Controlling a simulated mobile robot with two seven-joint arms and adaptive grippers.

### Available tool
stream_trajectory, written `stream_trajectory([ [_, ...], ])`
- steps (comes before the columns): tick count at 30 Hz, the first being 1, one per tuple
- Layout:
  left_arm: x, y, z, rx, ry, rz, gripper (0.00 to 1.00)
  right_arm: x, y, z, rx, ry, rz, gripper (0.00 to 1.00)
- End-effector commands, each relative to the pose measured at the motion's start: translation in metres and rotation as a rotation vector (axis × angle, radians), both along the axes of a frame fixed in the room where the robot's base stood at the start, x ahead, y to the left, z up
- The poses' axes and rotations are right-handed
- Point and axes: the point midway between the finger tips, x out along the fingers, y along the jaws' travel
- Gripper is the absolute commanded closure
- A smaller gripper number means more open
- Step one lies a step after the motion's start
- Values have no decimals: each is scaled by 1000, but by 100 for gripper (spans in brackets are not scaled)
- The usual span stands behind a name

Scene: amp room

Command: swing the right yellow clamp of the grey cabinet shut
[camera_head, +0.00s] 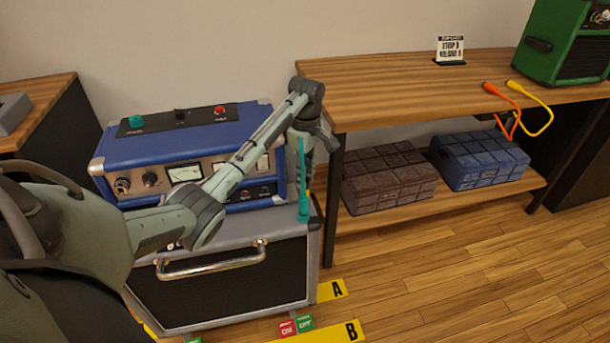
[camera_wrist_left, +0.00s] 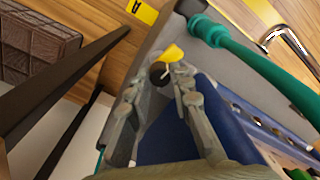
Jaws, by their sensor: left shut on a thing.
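The grey cabinet (camera_head: 222,233) stands at the lower left of the head view, with a dark front and a chrome handle. The right yellow clamp (camera_wrist_left: 174,53) shows in the left wrist view, with a black round part beside it. My left gripper (camera_wrist_left: 161,80) is at the clamp, its two fingers closed on it from either side. In the head view my left gripper (camera_head: 314,145) reaches down beside the right end of the blue amplifier; the clamp is mostly hidden there. My right gripper is in neither view.
The blue amplifier (camera_head: 160,154) sits on the cabinet. A teal rod-like thing (camera_head: 303,199) stands close to my gripper at the cabinet's right front corner. A wooden shelf unit (camera_head: 390,80) is close on the right. The floor in front of it is clear.

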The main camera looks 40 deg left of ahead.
Motion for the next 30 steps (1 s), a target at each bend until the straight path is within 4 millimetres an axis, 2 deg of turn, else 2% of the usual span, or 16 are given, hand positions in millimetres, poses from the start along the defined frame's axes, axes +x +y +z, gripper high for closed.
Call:
stream_trajectory([
  [18, 0, 0, 1, -1, -1, -574, 100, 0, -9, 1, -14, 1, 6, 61],
  [30, 0, 0, 1, 1, 0, -952, 100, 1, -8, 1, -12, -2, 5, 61],
])
